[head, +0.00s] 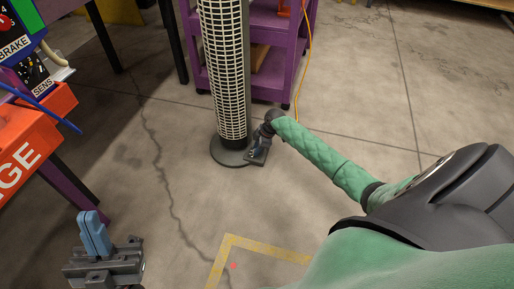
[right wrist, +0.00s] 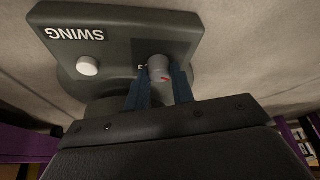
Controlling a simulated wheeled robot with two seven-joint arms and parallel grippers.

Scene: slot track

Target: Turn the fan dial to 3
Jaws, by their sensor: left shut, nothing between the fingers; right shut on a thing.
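The tower fan (head: 222,70) stands upright on its dark round base (head: 224,154) in the head view. My right gripper (head: 257,149) is at the control panel on the right side of that base. In the right wrist view, the grey panel (right wrist: 115,42) fills the upper middle. The fan dial (right wrist: 159,70), pale with a red mark, sits between the blue fingers of my right gripper (right wrist: 160,88), which is shut on it. A small dark digit shows just left of the dial, partly hidden. My left gripper (head: 95,235) is shut and empty at the lower left.
A white round knob (right wrist: 87,66) sits on the panel below an upside-down SWING label (right wrist: 75,34). A purple shelf cart (head: 272,60) stands behind the fan. An orange cabinet (head: 30,130) is at the left. Yellow tape (head: 260,247) marks the open concrete floor.

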